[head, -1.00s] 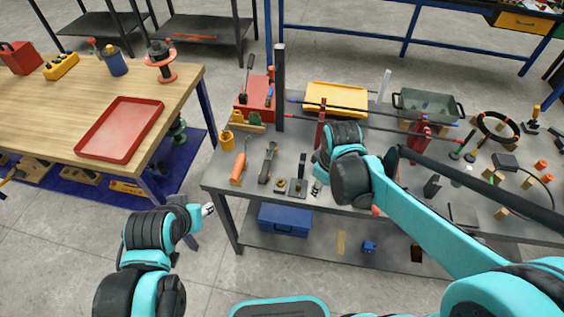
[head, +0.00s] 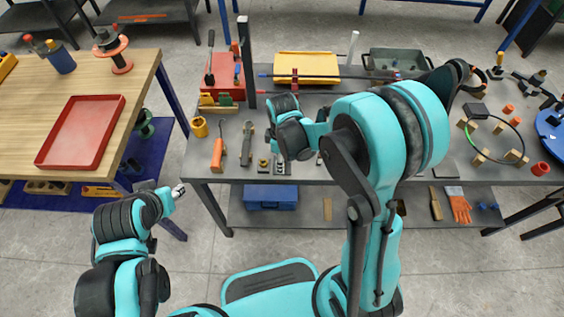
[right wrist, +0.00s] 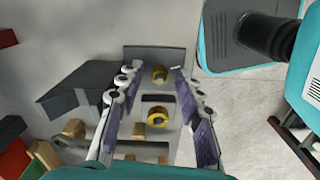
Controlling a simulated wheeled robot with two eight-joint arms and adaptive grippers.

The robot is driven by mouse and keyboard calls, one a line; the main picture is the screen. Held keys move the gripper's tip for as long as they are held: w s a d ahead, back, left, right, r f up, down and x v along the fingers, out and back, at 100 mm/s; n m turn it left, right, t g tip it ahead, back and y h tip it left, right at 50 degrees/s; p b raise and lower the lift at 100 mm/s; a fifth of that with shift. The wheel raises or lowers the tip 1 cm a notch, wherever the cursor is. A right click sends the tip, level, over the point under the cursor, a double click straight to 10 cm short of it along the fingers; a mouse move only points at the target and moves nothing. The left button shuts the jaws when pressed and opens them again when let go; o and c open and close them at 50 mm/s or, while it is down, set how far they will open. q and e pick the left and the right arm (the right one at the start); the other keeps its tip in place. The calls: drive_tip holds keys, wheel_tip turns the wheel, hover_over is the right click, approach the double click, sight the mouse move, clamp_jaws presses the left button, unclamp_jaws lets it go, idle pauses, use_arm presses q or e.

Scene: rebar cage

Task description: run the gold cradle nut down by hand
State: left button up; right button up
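I cannot tell which is the cradle nut. A small dark piece with gold on it (head: 263,163) stands near the front edge of the grey bench in the head view. My right gripper (right wrist: 158,112) is open, its purple-padded fingers on either side of the gold rings in the picture, with no contact visible. In the head view its fingertips (head: 281,166) are small and partly hidden by my wrist. My left gripper (head: 180,190) hangs away from the benches.
A wooden table with a red tray (head: 82,130) stands at left.

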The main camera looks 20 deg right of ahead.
clamp_jaws()
